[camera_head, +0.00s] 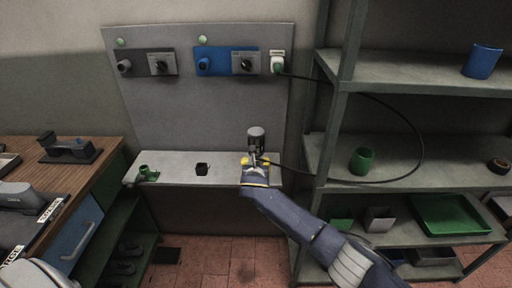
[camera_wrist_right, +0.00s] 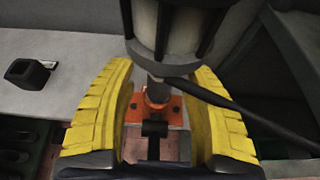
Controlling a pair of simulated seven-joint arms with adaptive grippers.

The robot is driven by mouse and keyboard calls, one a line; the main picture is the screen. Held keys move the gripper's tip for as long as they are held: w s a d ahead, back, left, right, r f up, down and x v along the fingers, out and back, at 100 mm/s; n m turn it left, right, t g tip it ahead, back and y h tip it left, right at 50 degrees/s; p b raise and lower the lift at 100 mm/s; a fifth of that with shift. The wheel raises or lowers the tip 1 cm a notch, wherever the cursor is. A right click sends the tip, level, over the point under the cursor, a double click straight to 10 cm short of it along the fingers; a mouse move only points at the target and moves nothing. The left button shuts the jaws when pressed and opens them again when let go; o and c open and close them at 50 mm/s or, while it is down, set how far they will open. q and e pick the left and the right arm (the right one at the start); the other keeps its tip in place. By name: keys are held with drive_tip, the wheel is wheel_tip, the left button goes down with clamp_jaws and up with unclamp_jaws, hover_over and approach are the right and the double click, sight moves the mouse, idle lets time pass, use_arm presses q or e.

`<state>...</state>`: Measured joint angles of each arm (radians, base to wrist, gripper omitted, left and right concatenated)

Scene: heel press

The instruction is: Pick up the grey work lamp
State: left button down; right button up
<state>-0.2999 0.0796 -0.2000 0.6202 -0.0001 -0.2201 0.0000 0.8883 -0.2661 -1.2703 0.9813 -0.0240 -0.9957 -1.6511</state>
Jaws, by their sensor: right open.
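The grey work lamp (camera_head: 256,140) stands upright at the right end of the pale ledge (camera_head: 222,176), with a black cable running from it. In the right wrist view the lamp's caged grey head (camera_wrist_right: 178,28) fills the top, and its narrow neck goes down to an orange part (camera_wrist_right: 134,108). My right gripper (camera_head: 257,163) is at the lamp's lower part. In the wrist view its yellow fingers (camera_wrist_right: 160,85) are open on either side of the neck, with gaps visible. The lamp's foot is partly hidden by the gripper. My left gripper is out of view.
The black cable (camera_head: 421,140) loops right in front of the metal shelves (camera_head: 400,75) and up to a socket (camera_head: 277,62) on the wall panel. A wooden bench (camera_head: 95,150) stands left.

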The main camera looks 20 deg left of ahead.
drive_tip(key=shift+w+a+f, duration=0.1)
drive_tip(key=shift+w+f, duration=0.05)
drive_tip(key=shift+w, duration=0.2)
clamp_jaws()
idle(0.3)
